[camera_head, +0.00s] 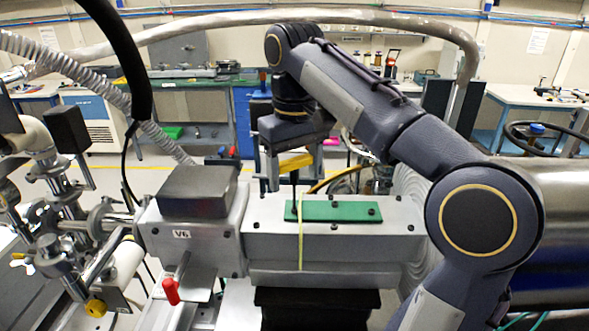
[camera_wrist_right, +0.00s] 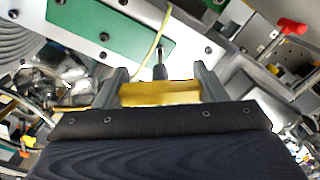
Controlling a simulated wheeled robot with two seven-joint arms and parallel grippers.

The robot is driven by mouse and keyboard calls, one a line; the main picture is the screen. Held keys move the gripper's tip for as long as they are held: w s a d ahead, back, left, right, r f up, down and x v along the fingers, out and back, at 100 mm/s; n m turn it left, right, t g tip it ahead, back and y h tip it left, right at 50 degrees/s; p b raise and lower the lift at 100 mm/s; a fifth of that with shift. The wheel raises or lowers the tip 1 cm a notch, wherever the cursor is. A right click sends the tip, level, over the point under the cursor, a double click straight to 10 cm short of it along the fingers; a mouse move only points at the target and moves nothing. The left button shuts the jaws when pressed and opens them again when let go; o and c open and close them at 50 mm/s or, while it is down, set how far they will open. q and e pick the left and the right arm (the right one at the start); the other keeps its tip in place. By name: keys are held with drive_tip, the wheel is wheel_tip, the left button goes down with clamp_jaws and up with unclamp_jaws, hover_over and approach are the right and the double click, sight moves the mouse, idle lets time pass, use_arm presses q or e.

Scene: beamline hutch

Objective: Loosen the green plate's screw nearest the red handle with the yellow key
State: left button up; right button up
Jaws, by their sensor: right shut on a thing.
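The green plate (camera_head: 340,211) lies on top of the grey metal housing. Dark screws show on it, one near its right end (camera_head: 371,211); the wrist view shows a mid-plate screw (camera_wrist_right: 103,37). My right gripper (camera_head: 294,170) is above the plate's left end, shut on the yellow key (camera_wrist_right: 160,93). The key's dark shaft (camera_wrist_right: 160,66) points down at the plate end nearest the red handle (camera_head: 171,291). The screw under its tip is hidden, and I cannot tell whether the tip is seated. The red handle also shows in the wrist view (camera_wrist_right: 291,26). My left gripper is out of view.
A thin yellow strand (camera_head: 300,240) crosses the plate and hangs down the housing's front, close to the key shaft. A grey block marked V6 (camera_head: 195,222) stands left of the plate. Metal posts and clamps (camera_head: 60,220) crowd the far left.

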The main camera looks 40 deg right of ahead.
drive_tip(key=n, duration=0.4)
idle(0.3)
drive_tip(key=shift+r, duration=0.25)
drive_tip(key=shift+r, duration=0.8)
